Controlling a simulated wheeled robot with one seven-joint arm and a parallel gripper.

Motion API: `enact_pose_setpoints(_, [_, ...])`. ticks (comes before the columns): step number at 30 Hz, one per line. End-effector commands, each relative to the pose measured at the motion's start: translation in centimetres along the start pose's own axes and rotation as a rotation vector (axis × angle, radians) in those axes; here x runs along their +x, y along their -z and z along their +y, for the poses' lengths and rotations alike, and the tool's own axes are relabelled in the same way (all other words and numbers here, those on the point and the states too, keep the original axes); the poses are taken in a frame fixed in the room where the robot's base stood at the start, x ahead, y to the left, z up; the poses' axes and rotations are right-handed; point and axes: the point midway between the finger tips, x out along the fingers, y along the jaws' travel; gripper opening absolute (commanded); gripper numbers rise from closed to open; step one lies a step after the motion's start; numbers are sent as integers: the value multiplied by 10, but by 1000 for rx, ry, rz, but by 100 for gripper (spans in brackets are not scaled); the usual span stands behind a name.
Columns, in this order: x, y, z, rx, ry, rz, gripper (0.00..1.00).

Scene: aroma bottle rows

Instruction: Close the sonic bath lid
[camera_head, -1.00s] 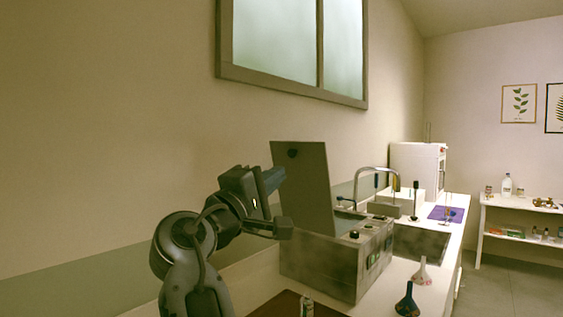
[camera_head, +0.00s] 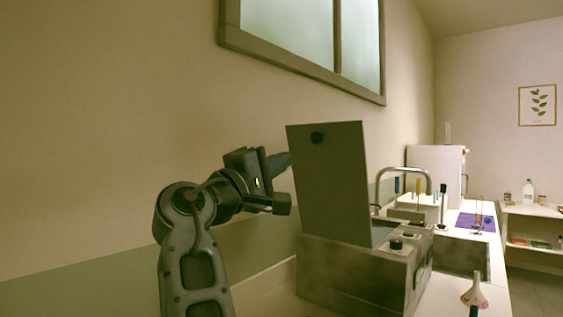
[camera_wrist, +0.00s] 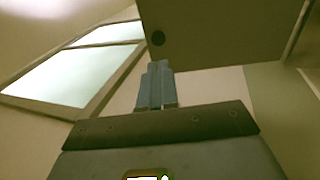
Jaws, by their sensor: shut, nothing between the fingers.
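The sonic bath (camera_head: 355,275) is a grey metal box on the counter with knobs on its top right edge.
Behind the bath are a sink with a curved faucet (camera_head: 403,171) and a white appliance (camera_head: 436,168). A small flask (camera_head: 474,292) stands on the counter to the right. The wall with a window (camera_head: 310,35) is close on the left.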

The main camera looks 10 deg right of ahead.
Motion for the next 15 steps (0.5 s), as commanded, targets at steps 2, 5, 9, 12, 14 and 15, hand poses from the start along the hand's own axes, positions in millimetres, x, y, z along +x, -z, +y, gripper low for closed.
enact_pose_setpoints(2, [17,0,1,-2,2,-3,0])
enact_pose_setpoints(5, [37,0,2,-2,2,-2,0])
enact_pose_setpoints(9, [65,0,2,-1,2,-2,0])
enact_pose_setpoints(12, [82,0,1,-2,2,-1,0])
enact_pose_setpoints(14, [92,0,2,-2,2,-2,0])
enact_pose_setpoints(15, [97,0,1,-1,1,-1,0])
